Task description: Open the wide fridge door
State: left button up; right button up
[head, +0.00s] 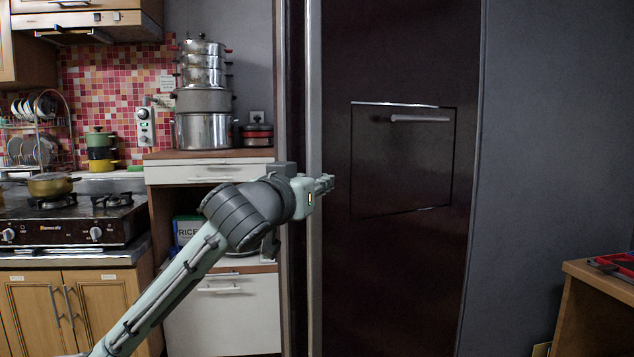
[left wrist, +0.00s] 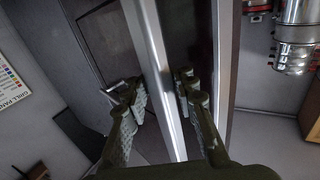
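The wide fridge door (head: 400,270) is a tall dark brown panel with a small framed hatch in it. It looks closed in the head view. A long silver upright bar (head: 314,90) runs along its left edge. My left gripper (head: 325,183) is at this bar at about mid-height, in front of the door. In the left wrist view, the bar (left wrist: 157,50) passes between the two fingers of my left gripper (left wrist: 160,93), one on each side. The fingers are spread, and I cannot tell whether either one touches the bar. My right gripper is not in view.
Left of the fridge stands a white-drawer cabinet (head: 222,310) with stacked pots (head: 202,130) on top. A stove (head: 72,222) is further left. The hatch has a small horizontal handle (head: 420,119). A wooden table (head: 600,310) stands at the right edge.

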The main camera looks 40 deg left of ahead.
aim_at(308, 123)
pick_arm(q)
jog(key=o, duration=0.4)
jog(key=shift+s+a, duration=0.25)
jog(key=shift+a, duration=0.05)
jog(key=shift+o, duration=0.2)
jog(key=shift+d, duration=0.1)
notch_tip(308, 123, up, 10)
